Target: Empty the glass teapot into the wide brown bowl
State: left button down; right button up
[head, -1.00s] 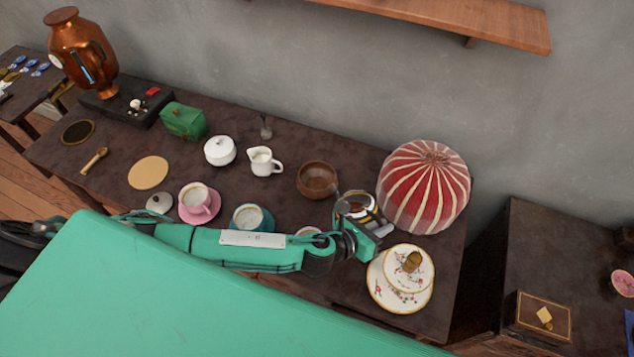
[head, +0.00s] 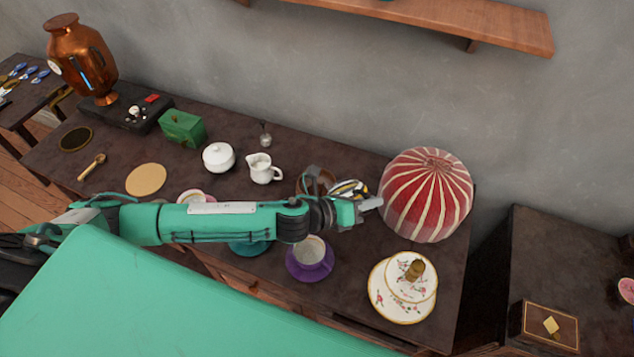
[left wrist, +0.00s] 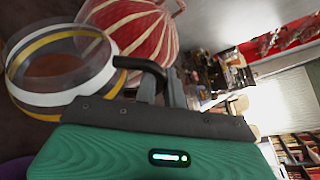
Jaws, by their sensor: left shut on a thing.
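The glass teapot (head: 349,188), with yellow and white bands, is at the right side of the wide brown bowl (head: 322,180) in the head view, overlapping it in the picture. My left gripper (head: 370,203) is shut on the teapot's black handle (left wrist: 147,70), which shows in the left wrist view. There the teapot's clear body (left wrist: 62,62) fills the left side and brown shows through it; I cannot tell whether that is tea or the bowl. The teapot looks tilted. My left arm hides its lower part and much of the bowl. My right gripper is not in view.
A red striped dome (head: 428,195) stands close right of my gripper. A white creamer (head: 263,169) and white sugar bowl (head: 218,157) stand left of the bowl.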

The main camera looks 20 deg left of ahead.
pick_arm(q)
jog(key=shift+w+a+r, duration=0.15)
jog(key=shift+a+r, duration=0.1)
jog(key=shift+r, duration=0.1)
jog(key=shift+r, duration=0.1)
jog(key=shift+w+a+r+n, duration=0.1)
jog(key=shift+a+r+n, duration=0.1)
jog(key=shift+r+n, duration=0.1)
jog(key=shift+w+a+r+n+b, duration=0.2)
jog(key=shift+a+r+n+b, duration=0.1)
jog(key=shift+b, duration=0.1)
jog(key=shift+w+a+r+n+h+b, duration=0.25)
jog(key=shift+a+r+h, duration=0.1)
jog(key=shift+r, duration=0.1)
jog(key=shift+w+a+r+n+h+b, duration=0.15)
jog(key=shift+a+r+n+h, duration=0.15)
jog(key=shift+r, duration=0.1)
dwell(0.3)
